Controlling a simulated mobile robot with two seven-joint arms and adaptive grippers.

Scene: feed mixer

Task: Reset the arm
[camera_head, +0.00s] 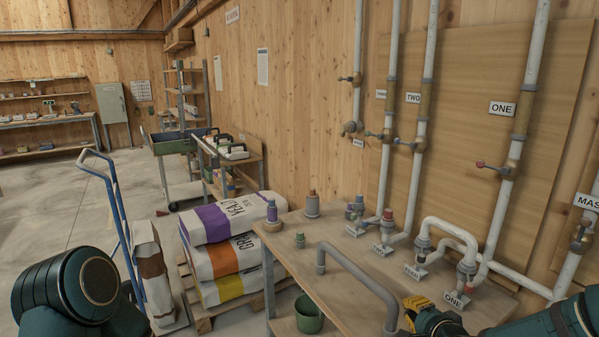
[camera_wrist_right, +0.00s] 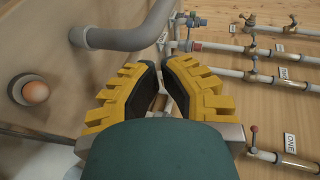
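My right gripper (camera_head: 416,304), with yellow toothed fingers and black inner pads, is over the front right of the wooden table (camera_head: 340,262). It is just right of the near end of a grey bent pipe (camera_head: 350,266). In the right wrist view, the fingertips (camera_wrist_right: 160,66) come close together with a narrow gap. Nothing is seen held between them. Whether this counts as open or shut is unclear. My left arm (camera_head: 70,288) shows at the lower left as a dark green link; its gripper is out of view.
White pipes with valves (camera_head: 505,170) run up the wall on the right. An inverted-U pipe (camera_head: 447,228) stands on the table's back, beside capped pipe stubs. Feed sacks (camera_head: 232,220) and a blue hand truck (camera_head: 118,220) stand left.

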